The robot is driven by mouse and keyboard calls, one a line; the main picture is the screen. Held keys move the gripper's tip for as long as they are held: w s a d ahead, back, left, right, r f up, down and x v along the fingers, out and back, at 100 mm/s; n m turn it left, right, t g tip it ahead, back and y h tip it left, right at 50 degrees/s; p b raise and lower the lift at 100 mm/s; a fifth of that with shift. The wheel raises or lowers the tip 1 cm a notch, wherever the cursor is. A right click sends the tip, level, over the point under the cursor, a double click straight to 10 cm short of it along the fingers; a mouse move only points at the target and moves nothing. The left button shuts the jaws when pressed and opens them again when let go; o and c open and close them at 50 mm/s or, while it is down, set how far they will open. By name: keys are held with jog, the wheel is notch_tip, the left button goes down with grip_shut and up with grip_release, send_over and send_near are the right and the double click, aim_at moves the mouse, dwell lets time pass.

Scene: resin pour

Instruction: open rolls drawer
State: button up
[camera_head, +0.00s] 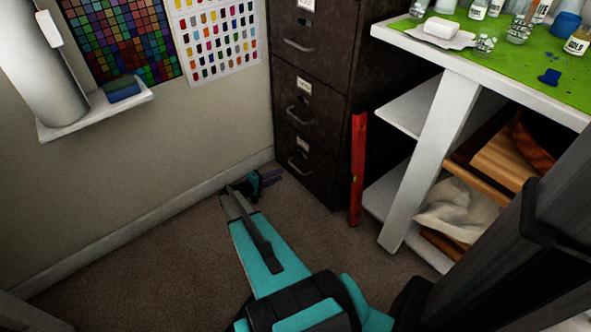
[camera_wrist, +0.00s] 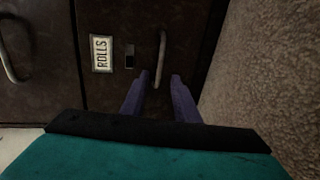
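The rolls drawer (camera_wrist: 112,82) is the bottom drawer of a dark brown filing cabinet. In the wrist view it carries a white label reading ROLLS and a metal bar handle (camera_wrist: 162,45). In the wrist view the handle lies just ahead, roughly in line with the gap. In the head view my gripper (camera_head: 271,178) is low, left of the drawer front.
A red level (camera_head: 357,170) stands upright right of the drawer, against the cabinet. A white workbench (camera_head: 418,165) with shelves is farther right. A wall shelf (camera_head: 92,112) is at the left. The carpet (camera_head: 160,260) before the cabinet is clear except for my arm.

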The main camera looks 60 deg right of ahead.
aim_at(295, 168)
jog(key=b+x, duration=0.2)
jog(key=x, duration=0.9)
jog(key=shift+s+d, duration=0.1)
jog(key=shift+d, duration=0.05)
jog(key=shift+c, duration=0.4)
grip_shut()
